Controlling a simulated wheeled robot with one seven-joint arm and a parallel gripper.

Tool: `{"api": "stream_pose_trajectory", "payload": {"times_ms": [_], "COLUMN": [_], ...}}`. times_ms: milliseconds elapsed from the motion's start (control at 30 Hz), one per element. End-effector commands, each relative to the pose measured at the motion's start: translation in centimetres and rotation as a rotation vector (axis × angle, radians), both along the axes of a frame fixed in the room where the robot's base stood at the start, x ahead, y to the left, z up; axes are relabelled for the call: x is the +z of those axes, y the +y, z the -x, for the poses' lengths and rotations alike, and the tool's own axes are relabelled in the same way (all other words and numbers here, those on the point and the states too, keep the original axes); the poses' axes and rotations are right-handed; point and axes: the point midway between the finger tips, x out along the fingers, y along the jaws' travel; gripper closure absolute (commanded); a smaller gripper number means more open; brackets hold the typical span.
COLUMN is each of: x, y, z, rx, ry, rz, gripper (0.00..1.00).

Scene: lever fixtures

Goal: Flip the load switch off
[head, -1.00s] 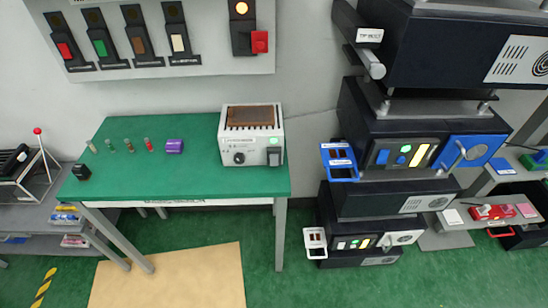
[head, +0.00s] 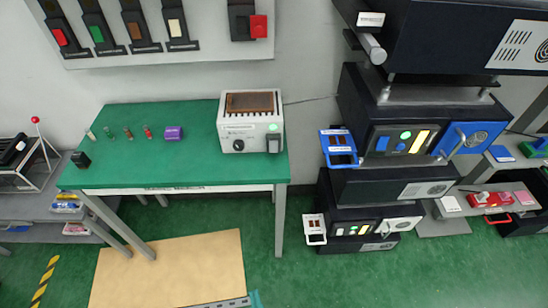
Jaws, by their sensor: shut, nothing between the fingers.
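I cannot read which fixture is labelled as the load switch. A wall unit with a red lever (head: 258,26) is at the top, its upper part cut off by the picture edge. Left of it, a row of levers with red (head: 60,37), green (head: 97,34), brown (head: 134,30) and cream (head: 175,28) ends hangs on the pale panel. My gripper is not in view.
Stacked dark machines (head: 400,108) stand at right. A grey slotted strip (head: 225,303) shows at the bottom edge. Green floor lies between table and machines.

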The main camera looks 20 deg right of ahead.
Motion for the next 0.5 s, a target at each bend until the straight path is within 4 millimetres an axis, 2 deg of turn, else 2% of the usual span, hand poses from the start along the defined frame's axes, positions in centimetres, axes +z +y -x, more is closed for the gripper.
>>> {"api": "stream_pose_trajectory", "payload": {"times_ms": [33,267,500], "x": [0.0,-0.1,0.8], "y": [-0.5,-2.7,-5.5], "z": [-1.4,-6.7,-12.4], "rx": [-0.012,-0.058,-0.106], "ry": [-0.011,-0.027,-0.046], "rz": [0.002,0.007,0.009], "gripper": [1.00,1.00,1.00]}}
